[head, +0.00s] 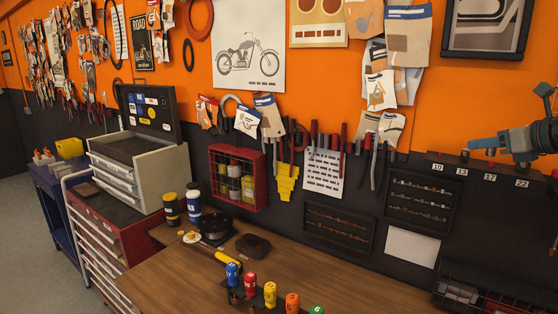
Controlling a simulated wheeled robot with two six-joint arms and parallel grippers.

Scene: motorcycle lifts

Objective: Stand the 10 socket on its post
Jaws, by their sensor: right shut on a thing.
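My right gripper (477,143) comes in from the right, in front of the wall and just above the dark rail (448,161). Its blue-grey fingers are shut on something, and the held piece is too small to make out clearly. The rail carries white number labels; the leftmost label (437,167) looks like 10 or 19, followed by 13, 17 and 22. Short dark pieces stand along the rail above some labels, partly hidden by my gripper. I cannot tell which are posts and which are sockets. No socket is visible above the leftmost label. My left gripper is out of view.
Below the rail hang dark racks (418,203) and a blank white sheet (412,246). A wooden bench (180,275) holds coloured, numbered handles (270,294), a yellow-handled tool and a dark round tray.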

